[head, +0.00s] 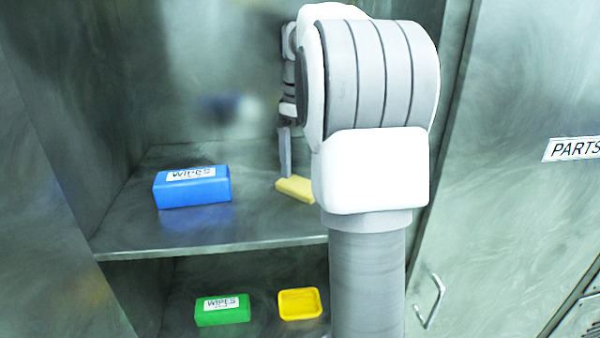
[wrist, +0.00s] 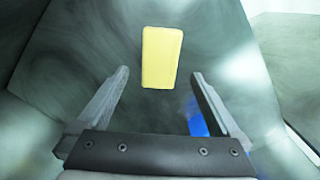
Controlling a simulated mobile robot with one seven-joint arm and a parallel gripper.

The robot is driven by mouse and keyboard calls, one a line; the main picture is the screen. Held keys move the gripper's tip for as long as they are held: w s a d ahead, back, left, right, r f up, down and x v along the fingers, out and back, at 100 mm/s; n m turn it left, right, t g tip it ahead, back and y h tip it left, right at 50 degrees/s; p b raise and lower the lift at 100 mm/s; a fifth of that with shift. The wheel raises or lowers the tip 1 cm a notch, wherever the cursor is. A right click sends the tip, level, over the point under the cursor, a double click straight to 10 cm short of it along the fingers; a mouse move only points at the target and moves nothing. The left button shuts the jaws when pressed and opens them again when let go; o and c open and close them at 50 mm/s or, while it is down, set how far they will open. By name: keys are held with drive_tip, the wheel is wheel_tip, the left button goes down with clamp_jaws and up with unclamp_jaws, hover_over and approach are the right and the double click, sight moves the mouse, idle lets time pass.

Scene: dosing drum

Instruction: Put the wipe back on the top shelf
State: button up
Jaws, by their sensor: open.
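The wipe, a pale yellow block (head: 295,188), lies on the upper shelf (head: 250,228) of the cabinet, partly hidden behind my arm. In the wrist view the wipe (wrist: 161,55) lies flat, beyond my fingertips and between their lines. My gripper (head: 285,172) is open, with its fingers pointing down beside the wipe in the head view. In the wrist view both fingers of my gripper (wrist: 160,76) are apart with nothing held between them. I cannot tell whether a finger touches the wipe.
A blue box labelled WIPES (head: 192,188) stands left on the upper shelf; part of it shows by the right finger (wrist: 197,120). Below are a green WIPES box (head: 222,311) and a yellow tray (head: 300,304). A PARTS-labelled door (head: 510,180) is at right.

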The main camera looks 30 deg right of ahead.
sight(300, 183)
wheel_tip(300, 183, up, 7)
drive_tip(key=shift+p, duration=0.3)
idle(0.5)
